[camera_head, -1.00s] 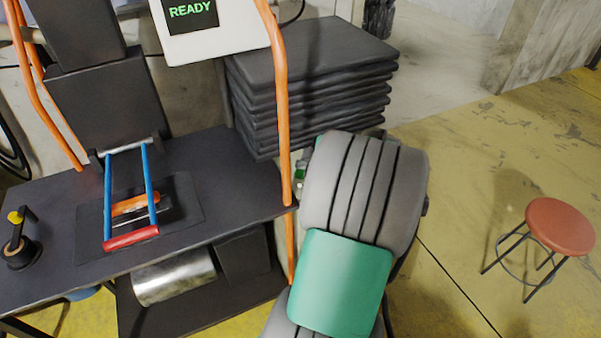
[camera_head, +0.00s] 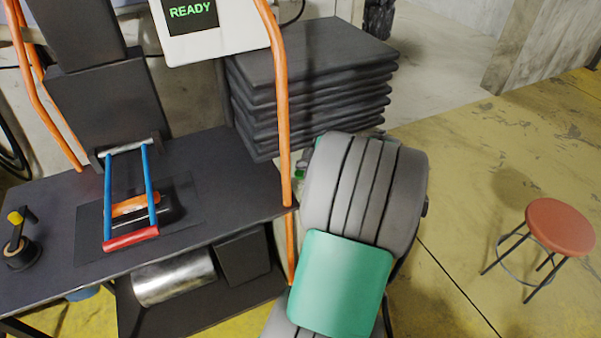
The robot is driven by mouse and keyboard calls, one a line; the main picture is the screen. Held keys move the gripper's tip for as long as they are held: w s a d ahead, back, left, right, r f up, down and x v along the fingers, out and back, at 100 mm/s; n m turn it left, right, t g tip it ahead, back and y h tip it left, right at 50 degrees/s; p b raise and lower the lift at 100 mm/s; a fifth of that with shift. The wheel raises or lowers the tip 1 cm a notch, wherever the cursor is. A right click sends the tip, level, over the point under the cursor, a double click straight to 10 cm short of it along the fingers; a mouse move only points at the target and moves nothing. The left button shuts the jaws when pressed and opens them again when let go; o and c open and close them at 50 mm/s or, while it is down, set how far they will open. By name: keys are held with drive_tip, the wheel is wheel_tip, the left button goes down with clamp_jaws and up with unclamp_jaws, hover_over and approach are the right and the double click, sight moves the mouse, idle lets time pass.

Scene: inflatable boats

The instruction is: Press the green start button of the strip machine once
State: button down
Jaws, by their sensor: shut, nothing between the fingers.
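The strip machine (camera_head: 95,105) stands on a dark bench at the left, with a black housing and a hinged frame of blue bars and a red handle (camera_head: 131,239). Its screen (camera_head: 190,14) reads READY in green. No green start button can be clearly made out. A small green patch (camera_head: 300,174) shows beside the right orange post, at the edge of my arm; I cannot tell whether it is the button or part of my arm. My grey and green arm fills the lower middle and hides what is behind it. My gripper cannot be seen.
Orange posts (camera_head: 283,110) frame the machine. A stack of dark folded sheets (camera_head: 310,62) lies behind my arm. A black tape dispenser (camera_head: 20,250) is on the bench's left end. A red stool (camera_head: 560,227) stands right, on open yellow floor.

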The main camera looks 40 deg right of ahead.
sight(302, 175)
drive_tip(key=shift+f, duration=0.15)
idle(0.4)
drive_tip(key=shift+f+b, duration=0.3)
drive_tip(key=shift+b, duration=0.4)
drive_tip(key=shift+f+b, duration=0.4)
drive_tip(key=shift+b, duration=0.15)
idle(0.6)
drive_tip(key=shift+r, duration=0.85)
drive_tip(key=shift+r+p, duration=0.1)
drive_tip(key=shift+p, duration=0.25)
drive_tip(key=shift+r+p, duration=1)
drive_tip(key=shift+r, duration=1.45)
